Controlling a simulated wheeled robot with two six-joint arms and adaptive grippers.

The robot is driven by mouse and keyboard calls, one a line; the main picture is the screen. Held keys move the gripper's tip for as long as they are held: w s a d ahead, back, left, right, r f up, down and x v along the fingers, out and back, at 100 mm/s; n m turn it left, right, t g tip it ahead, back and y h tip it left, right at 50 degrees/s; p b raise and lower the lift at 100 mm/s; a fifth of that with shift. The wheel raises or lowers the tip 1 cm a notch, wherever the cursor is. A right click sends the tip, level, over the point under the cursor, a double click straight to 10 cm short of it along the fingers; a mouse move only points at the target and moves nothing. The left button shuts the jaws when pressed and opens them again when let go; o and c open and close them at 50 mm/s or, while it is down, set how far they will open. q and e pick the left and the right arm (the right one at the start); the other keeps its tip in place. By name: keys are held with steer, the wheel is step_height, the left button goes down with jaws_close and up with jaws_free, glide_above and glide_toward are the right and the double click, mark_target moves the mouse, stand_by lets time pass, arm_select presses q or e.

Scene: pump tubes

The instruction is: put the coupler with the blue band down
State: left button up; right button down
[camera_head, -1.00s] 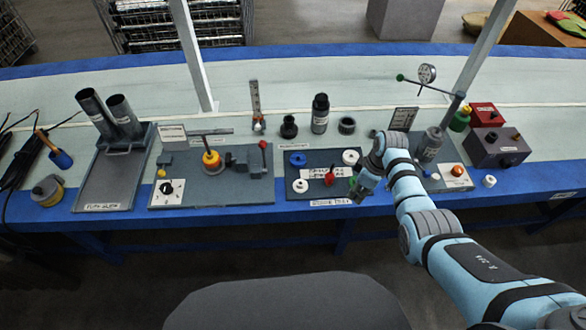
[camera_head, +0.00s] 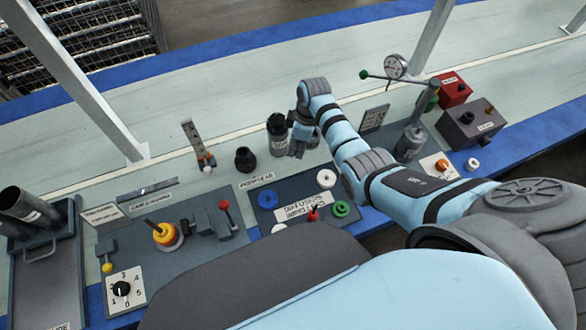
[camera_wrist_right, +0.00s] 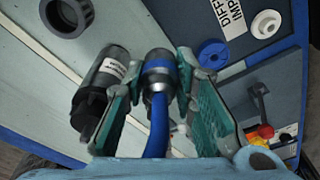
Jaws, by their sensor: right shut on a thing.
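The coupler with the blue band (camera_wrist_right: 158,68) is a dark grey cylinder in the right wrist view, with a blue part running towards the camera. It lies between the green pads of my right gripper (camera_wrist_right: 158,92), which is shut on it. In the head view my right gripper (camera_head: 299,146) is over the pale bench, just right of a dark labelled bottle (camera_head: 277,137). The coupler cannot be made out there. In the wrist view it appears close beside the bottle (camera_wrist_right: 104,72); I cannot tell whether its far end touches the bench. My left gripper is out of view.
A dark ring (camera_wrist_right: 68,14) lies beyond the bottle. A small black fitting (camera_head: 245,160) stands left of the bottle. In front is a dark mat with a blue ring (camera_head: 267,198), a white ring (camera_head: 326,178) and a green ring (camera_head: 341,208). A dial gauge (camera_head: 396,67) stands at the right.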

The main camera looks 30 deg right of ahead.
steer(key=shift+s+a+r+m+b, duration=0.1)
steer(key=shift+a+m+b, duration=0.25)
steer(key=shift+b, duration=0.5)
steer(key=s+a+r+m+b, duration=0.1)
steer(key=s+r+b, duration=0.2)
steer(key=b, duration=0.5)
glide_above(296, 190)
steer(key=f, duration=1.4)
steer(key=shift+d+f, duration=0.2)
steer(key=shift+d, duration=0.05)
steer(key=f, duration=0.1)
steer(key=f+b, duration=0.1)
steer(key=f, duration=0.1)
steer(key=shift+s+f+t+b, duration=0.3)
steer(key=shift+f, duration=0.1)
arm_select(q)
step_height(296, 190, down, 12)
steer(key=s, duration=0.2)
arm_select(e)
steer(key=shift+w+f, duration=0.1)
steer(key=shift+w, duration=0.05)
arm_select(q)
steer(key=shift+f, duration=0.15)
arm_select(e)
steer(key=shift+f, duration=0.1)
